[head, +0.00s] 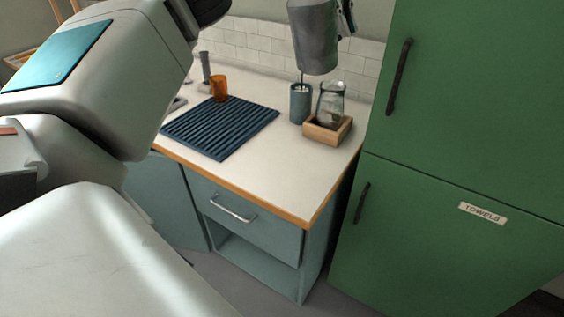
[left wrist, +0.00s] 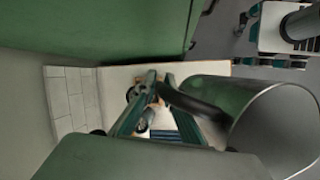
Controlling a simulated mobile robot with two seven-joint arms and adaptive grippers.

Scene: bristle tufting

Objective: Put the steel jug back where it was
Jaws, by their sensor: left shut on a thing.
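The steel jug (head: 313,38) is a grey metal cylinder at the top of the head view, held in the air above the back of the counter. My left gripper (head: 346,18) is partly cut off by the frame, on the jug's right side. In the left wrist view, my left gripper (left wrist: 152,100) is shut on the jug's dark curved handle (left wrist: 190,104). The jug's wide, open round body (left wrist: 275,128) fills the right of that view. My right gripper is in neither view.
Below the jug stand a blue-grey cup (head: 300,104) and a wooden box (head: 327,132) holding a glass jar (head: 331,98). A ribbed blue mat (head: 220,127) and orange cup (head: 219,88) are left. The counter front (head: 290,180) is clear. A tall green cabinet (head: 470,120) borders the right.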

